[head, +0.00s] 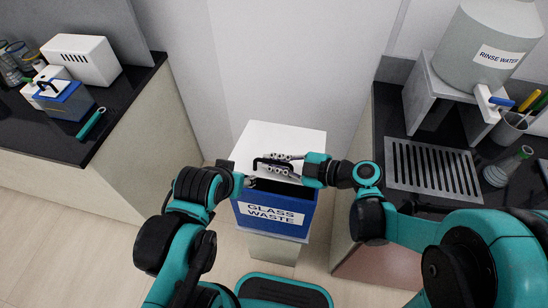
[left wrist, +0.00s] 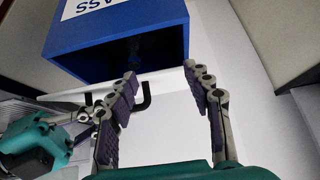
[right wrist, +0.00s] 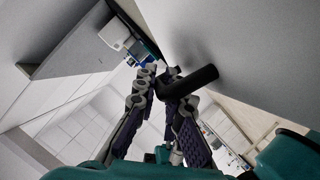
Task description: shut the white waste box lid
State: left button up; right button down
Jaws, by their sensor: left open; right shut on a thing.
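The waste box (head: 270,231) is blue, labelled "GLASS WASTE", and stands low in the middle of the head view. Its white lid (head: 262,138) is open, with a dark gap between it and the box front. My right gripper (head: 276,165) is shut on the lid's black handle (head: 262,160); the bar (right wrist: 195,82) also shows at its fingers in the right wrist view. My left gripper (head: 249,181) is open and empty at the box's left front. In the left wrist view its fingers (left wrist: 166,80) lie below the blue box (left wrist: 110,38), near the handle (left wrist: 146,96).
A left counter (head: 125,90) holds a white-and-blue box (head: 70,105) and a teal-handled tool (head: 90,123). The right counter (head: 390,120) carries a rinse water tank (head: 470,55), a drain grate (head: 432,170) and a flask (head: 497,175). A white wall is behind; floor shows at left.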

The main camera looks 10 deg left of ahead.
jog(key=shift+s+f, duration=0.2)
jog(key=shift+f, duration=0.15)
jog(key=c, duration=1.9)
grip_release()
jog(key=v, duration=1.2)
